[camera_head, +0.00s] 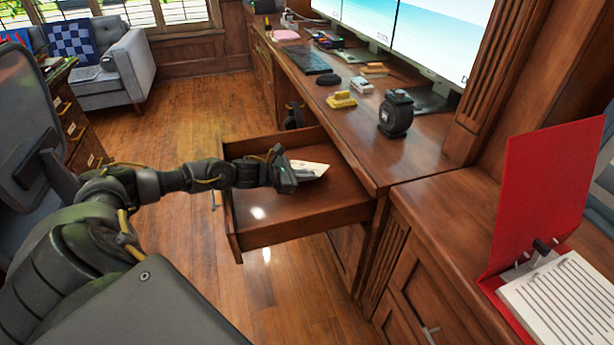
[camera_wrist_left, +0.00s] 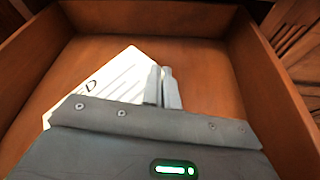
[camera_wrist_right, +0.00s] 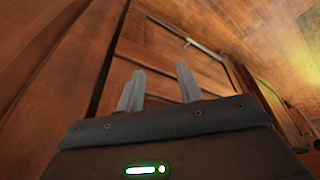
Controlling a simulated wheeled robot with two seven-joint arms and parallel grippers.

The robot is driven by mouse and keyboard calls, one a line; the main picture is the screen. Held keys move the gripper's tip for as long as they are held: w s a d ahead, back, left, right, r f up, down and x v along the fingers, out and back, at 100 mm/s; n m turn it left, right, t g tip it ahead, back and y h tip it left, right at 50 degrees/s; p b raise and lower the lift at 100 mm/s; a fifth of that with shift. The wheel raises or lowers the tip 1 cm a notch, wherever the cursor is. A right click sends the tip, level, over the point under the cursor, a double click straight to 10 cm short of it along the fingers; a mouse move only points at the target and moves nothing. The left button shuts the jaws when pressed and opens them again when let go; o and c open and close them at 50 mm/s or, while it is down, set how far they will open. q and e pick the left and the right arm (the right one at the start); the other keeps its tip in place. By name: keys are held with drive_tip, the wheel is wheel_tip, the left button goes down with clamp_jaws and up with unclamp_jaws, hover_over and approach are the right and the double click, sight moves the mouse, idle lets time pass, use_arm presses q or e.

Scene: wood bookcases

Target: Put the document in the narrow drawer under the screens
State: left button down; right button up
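The document (camera_head: 308,168) is a white printed sheet, inside the open narrow wooden drawer (camera_head: 300,228) below the desk with the screens (camera_head: 370,18). In the left wrist view the document (camera_wrist_left: 118,75) lies over the drawer floor (camera_wrist_left: 195,60), its right edge at my fingers. My left gripper (camera_head: 292,172) reaches down into the drawer; its fingers (camera_wrist_left: 162,85) are close together on the document's edge. The near part of the sheet is hidden behind the gripper. My right gripper (camera_wrist_right: 158,88) is open and empty, facing wooden cabinet fronts; it is outside the head view.
On the desk stand a black round device (camera_head: 396,113), a yellow item (camera_head: 340,99) and a dark keyboard (camera_head: 310,60). A red folder (camera_head: 540,190) with a lined paper pad (camera_head: 565,300) is at the right. A grey armchair (camera_head: 125,65) stands far left. The wooden floor (camera_head: 195,110) is clear.

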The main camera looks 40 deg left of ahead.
drive_tip(key=shift+r, duration=0.2)
use_arm(q)
drive_tip(key=shift+f, duration=0.15)
drive_tip(key=c, duration=1.7)
unclamp_jaws()
use_arm(e)
drive_tip(key=shift+r, duration=0.2)
use_arm(q)
drive_tip(key=shift+s+a+r, duration=0.15)
drive_tip(key=shift+s+r, duration=0.05)
drive_tip(key=shift+r, duration=0.05)
drive_tip(key=v, duration=1.1)
drive_tip(key=shift+s+r, duration=0.2)
use_arm(e)
drive_tip(key=shift+x, duration=0.85)
drive_tip(key=shift+s, duration=0.15)
